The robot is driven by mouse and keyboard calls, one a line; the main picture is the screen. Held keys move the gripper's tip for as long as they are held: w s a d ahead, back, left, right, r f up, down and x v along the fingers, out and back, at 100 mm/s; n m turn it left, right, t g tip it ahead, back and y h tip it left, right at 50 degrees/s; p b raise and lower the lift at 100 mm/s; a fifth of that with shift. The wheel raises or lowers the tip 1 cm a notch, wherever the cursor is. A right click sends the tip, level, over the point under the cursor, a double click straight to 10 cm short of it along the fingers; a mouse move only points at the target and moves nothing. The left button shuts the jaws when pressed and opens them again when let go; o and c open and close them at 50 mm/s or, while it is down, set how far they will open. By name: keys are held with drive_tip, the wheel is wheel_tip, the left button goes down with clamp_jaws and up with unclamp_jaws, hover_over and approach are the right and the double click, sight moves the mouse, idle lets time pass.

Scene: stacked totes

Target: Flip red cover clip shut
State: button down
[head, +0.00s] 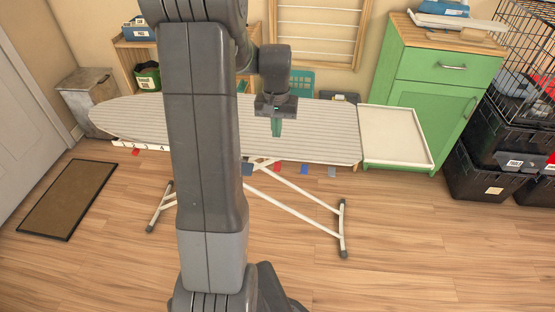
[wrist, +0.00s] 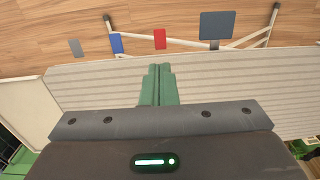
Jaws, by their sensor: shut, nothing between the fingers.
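A small red clip tab (head: 277,169) sits at the front edge of the striped ironing board (head: 320,145). It also shows in the wrist view (wrist: 160,39), just past the board's edge and ahead of my fingertips. I cannot tell how far it is folded. Another red tab (head: 136,152) shows at the board's left end. My gripper (head: 276,134) is over the right half of the board, with its green fingers pointing down. In the wrist view its fingers (wrist: 158,67) are together and empty, apart from the red tab.
A blue tab (head: 304,169) and a grey tab (head: 332,171) are right of the red one; a larger dark blue tab (head: 247,169) is left. A white tray (head: 397,137) adjoins the board's right end. A green cabinet (head: 437,85) stands behind.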

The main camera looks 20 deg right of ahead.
sight(277, 168)
drive_tip(key=shift+f, duration=0.1)
wheel_tip(277, 168, down, 14)
drive_tip(key=shift+r+b, duration=0.1)
drive_tip(key=shift+b, duration=0.3)
